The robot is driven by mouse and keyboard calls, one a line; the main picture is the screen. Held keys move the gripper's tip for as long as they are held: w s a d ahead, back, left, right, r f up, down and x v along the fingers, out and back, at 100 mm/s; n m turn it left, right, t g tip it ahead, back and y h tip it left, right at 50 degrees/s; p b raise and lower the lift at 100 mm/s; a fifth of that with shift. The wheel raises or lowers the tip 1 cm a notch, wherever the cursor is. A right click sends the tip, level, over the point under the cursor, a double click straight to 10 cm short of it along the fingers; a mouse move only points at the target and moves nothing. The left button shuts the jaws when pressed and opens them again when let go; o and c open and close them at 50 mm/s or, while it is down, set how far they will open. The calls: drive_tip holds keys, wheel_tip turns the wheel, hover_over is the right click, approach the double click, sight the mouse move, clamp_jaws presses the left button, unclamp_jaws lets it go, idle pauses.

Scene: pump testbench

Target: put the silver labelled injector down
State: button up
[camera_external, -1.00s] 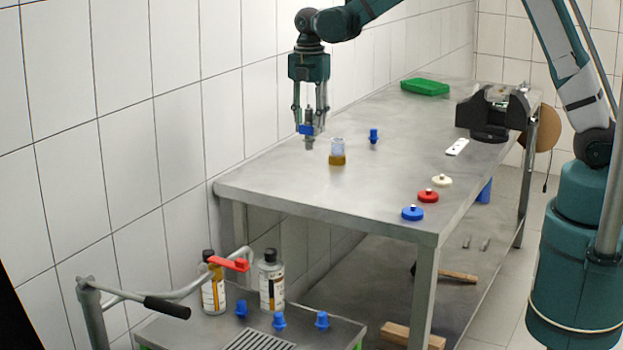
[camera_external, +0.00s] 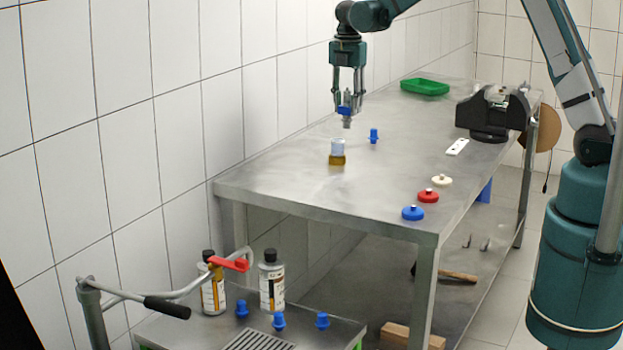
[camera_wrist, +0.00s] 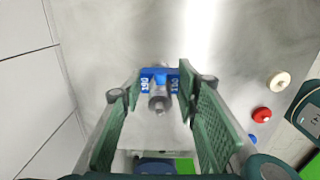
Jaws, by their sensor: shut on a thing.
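My gripper (camera_external: 347,104) is shut on the silver injector (camera_external: 347,123), which has a blue label band, and holds it upright above the far-left part of the steel table (camera_external: 300,185). In the wrist view the injector (camera_wrist: 159,100) sits between the two green finger pads, and its blue label (camera_wrist: 174,80) carries white characters, too small to read surely. In the external view the injector's lower tip shows below the fingers, apart from the table top. A small glass with amber liquid (camera_external: 337,155) stands on the table just below and left of it.
A blue fitting (camera_external: 374,136) stands right of the injector. A green tray (camera_external: 425,87) and a dark vise (camera_external: 489,112) are at the back. Blue (camera_external: 412,213), red (camera_external: 428,196) and cream (camera_external: 442,181) caps lie near the right edge. The table's front-left is clear.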

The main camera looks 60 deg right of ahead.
drive_tip(key=s+d, duration=0.1)
drive_tip(key=d, duration=0.5)
drive_tip(key=shift+s+d, duration=0.2)
drive_tip(key=shift+d, duration=0.2)
wheel_tip(320, 180, down, 6)
drive_tip(key=shift+f, duration=0.15)
idle(0.5)
drive_tip(key=shift+f, duration=1.85)
drive_tip(key=shift+f, duration=0.1)
drive_tip(key=o, duration=1)
drive_tip(key=shift+o, duration=0.4)
